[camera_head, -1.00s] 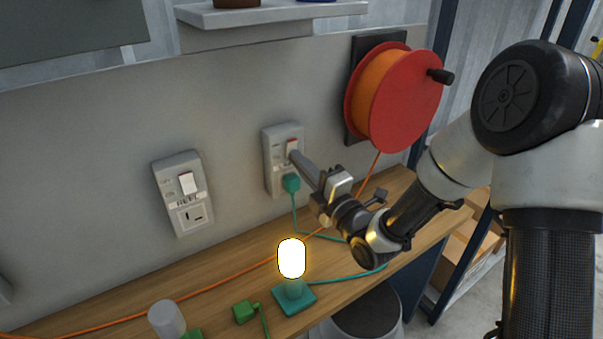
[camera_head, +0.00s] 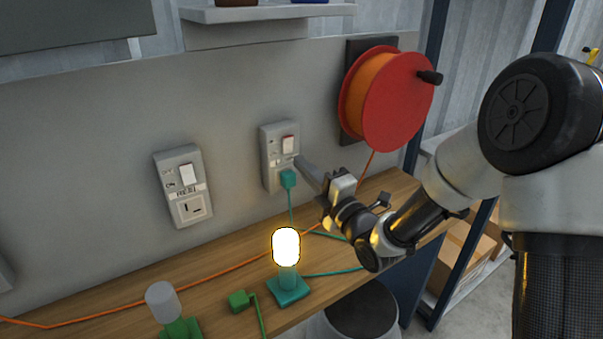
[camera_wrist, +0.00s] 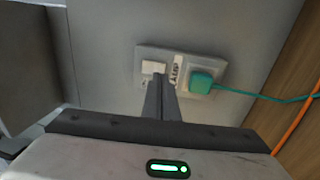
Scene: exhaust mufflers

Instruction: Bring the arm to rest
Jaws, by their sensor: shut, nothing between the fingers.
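My gripper (camera_head: 301,160) is shut and empty, its fingertips close to the right-hand switched socket (camera_head: 272,176) on the grey wall panel. In the wrist view my gripper (camera_wrist: 160,80) points at the same socket (camera_wrist: 216,64), whose white switch (camera_wrist: 152,67) shows just behind the fingertips. I cannot tell whether the tips touch the socket plate. A teal plug (camera_head: 288,179) sits in this socket. The lamp on the teal base (camera_head: 288,291) is lit, its bulb (camera_head: 286,246) glowing white.
A second socket (camera_head: 184,186) on the left has nothing plugged in. An unlit lamp on a green base (camera_head: 180,329) and a loose green plug (camera_head: 239,301) are on the wooden bench (camera_head: 222,274). A red cable reel (camera_head: 398,101) hangs above right. A shelf (camera_head: 267,13) is overhead.

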